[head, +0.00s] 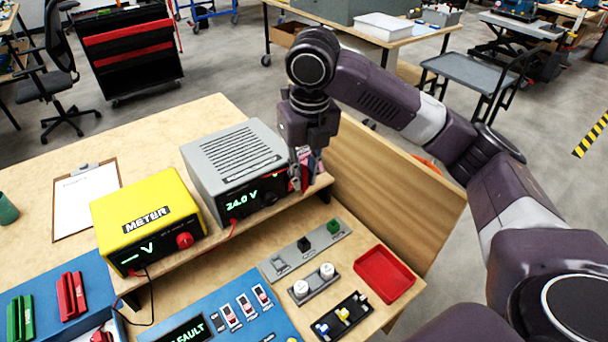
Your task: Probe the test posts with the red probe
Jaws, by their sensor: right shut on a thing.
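My right gripper (307,182) points down at the right end of the grey power supply (232,150), which reads 24.0 V. It is shut on a small red thing, mostly hidden by the fingers; I cannot tell whether it is the red probe. The yellow meter (148,215) shows "– V" and has a red knob. A red lead (232,229) and a black lead (151,300) run near the meter. A black strip (330,328) carries small blue, yellow and white pieces; I cannot tell whether these are the test posts. My left gripper is out of view.
Front right are a grey strip (285,262) with black and green blocks, two white knobs (327,271) on a plate, and an empty red tray (385,275). A blue panel (225,330) reads "FAULT". Red (71,296) and green (20,318) pieces sit front left. A clipboard (72,210) lies behind.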

